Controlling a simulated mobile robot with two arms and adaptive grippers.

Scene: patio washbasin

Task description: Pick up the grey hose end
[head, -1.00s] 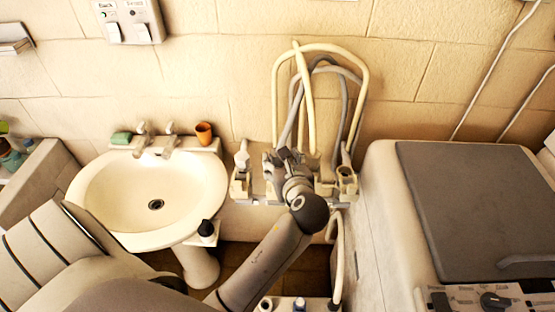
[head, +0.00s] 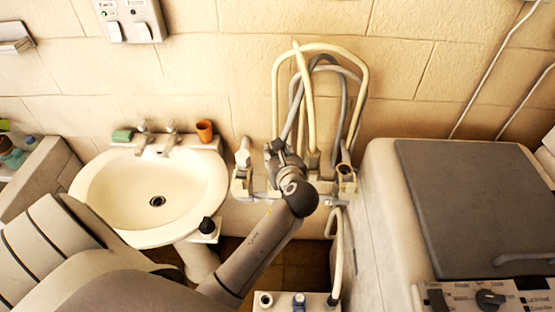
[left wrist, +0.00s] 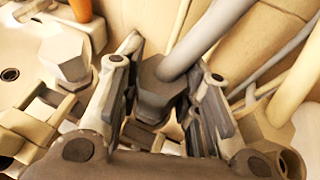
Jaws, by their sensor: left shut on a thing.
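The grey hose (head: 294,110) hangs in a loop on the wall beside a cream hose. Its end is a dark hexagonal nut (left wrist: 156,88) with the grey tube rising out of it, seen clearly in the left wrist view. My left gripper (head: 276,152) is at the tap shelf below the hoses, with its arm partly covering that spot in the head view. In the left wrist view the left gripper (left wrist: 160,100) has a finger on each side of the nut and is shut on it. My right gripper is not in view.
A pale tap valve (left wrist: 66,58) stands close left of the fingers, and another fitting (head: 346,175) stands to the right. The washbasin (head: 110,195) with an orange cup (head: 205,131) is at left. The washing machine (head: 380,190) is at right.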

